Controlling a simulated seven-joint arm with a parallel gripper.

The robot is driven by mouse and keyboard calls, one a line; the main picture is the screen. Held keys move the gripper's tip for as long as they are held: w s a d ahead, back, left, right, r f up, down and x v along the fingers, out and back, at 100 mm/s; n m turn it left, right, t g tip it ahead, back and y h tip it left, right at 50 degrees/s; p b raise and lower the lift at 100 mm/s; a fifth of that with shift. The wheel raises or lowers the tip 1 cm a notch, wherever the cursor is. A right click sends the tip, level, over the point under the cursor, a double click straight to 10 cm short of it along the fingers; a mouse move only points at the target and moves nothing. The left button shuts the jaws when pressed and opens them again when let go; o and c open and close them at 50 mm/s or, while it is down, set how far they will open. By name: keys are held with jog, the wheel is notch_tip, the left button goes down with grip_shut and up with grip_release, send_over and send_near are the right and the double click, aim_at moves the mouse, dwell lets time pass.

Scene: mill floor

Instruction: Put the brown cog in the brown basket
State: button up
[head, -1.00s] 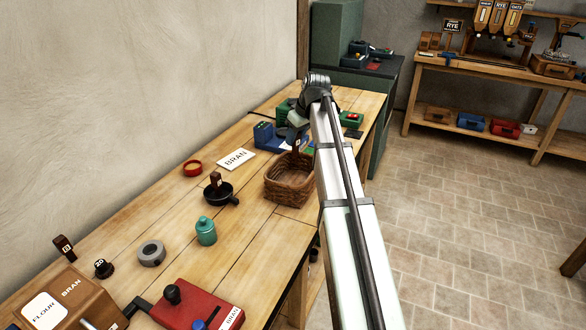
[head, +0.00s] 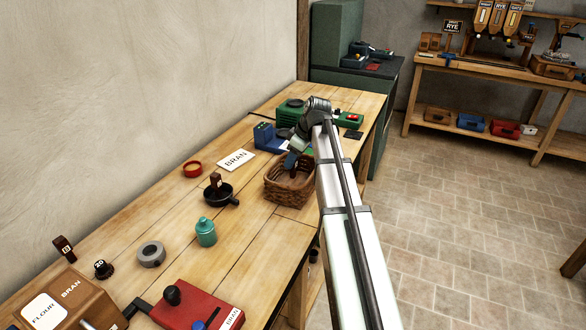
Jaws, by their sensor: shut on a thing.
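The brown wicker basket (head: 288,194) stands near the right edge of the workbench. My gripper (head: 292,163) points down over the basket's opening, with its fingertips at about the height of the rim. It is shut on a small dark brown thing (head: 294,173), which I take to be the brown cog. This is small and partly hidden by the gripper and the basket wall, so its shape is unclear. I cannot tell whether it touches the basket.
A blue scale (head: 269,139) and green machine (head: 289,112) stand behind the basket.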

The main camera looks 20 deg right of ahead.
aim_at(293, 168)
jog(key=shift+f, duration=1.95)
jog(key=o, duration=1)
jog(key=shift+f, duration=0.1)
jog(key=v, duration=1.2)
